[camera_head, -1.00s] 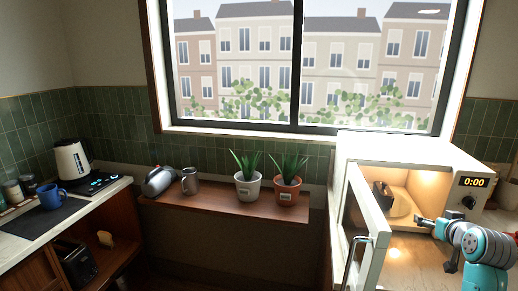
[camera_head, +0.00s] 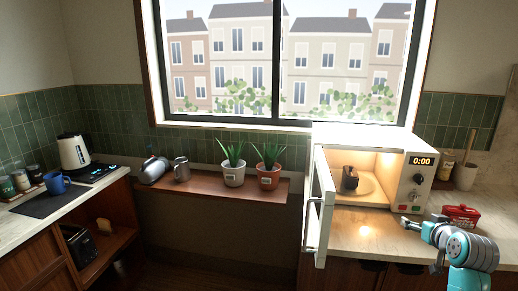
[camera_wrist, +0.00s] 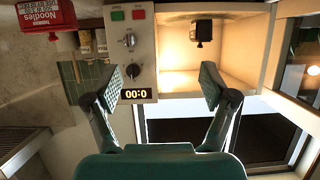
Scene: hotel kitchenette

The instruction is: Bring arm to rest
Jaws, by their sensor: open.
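My gripper (camera_head: 410,222) is in front of the lower right of the microwave, over the counter. In the wrist view my gripper (camera_wrist: 160,88) has its two fingers spread wide with nothing between them. The white microwave (camera_head: 392,139) has its door (camera_head: 318,210) swung open to the left and its inside lit. A small dark object (camera_head: 350,178) sits inside on the round plate; it also shows in the wrist view (camera_wrist: 201,30). The display reads 0:00.
A red noodles pack (camera_head: 461,215) lies on the counter (camera_head: 345,238) right of the microwave, near my arm. Two potted plants (camera_head: 233,176) (camera_head: 268,179) and a metal kettle (camera_head: 153,171) stand on the wooden shelf (camera_head: 210,192). A blue mug (camera_head: 54,184) is on the left counter.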

